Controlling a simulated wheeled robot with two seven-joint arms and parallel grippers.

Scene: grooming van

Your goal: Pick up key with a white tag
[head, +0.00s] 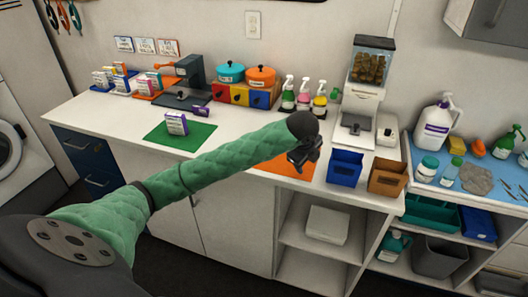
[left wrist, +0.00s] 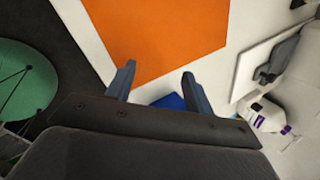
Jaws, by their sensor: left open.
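I cannot make out a key with a white tag in either view. The orange mat (left wrist: 160,30) lies beyond the fingertips there, and the part that shows is bare. My arm and gripper hide part of the mat in the head view. My right gripper is not in view.
A blue bin (head: 344,168) and a brown bin (head: 387,178) stand right of the gripper. Behind are spray bottles (head: 304,95) and a dispenser (head: 360,95). A green mat (head: 190,138) holds a purple-and-white box (head: 176,123). The white counter (head: 120,112) has free room at left.

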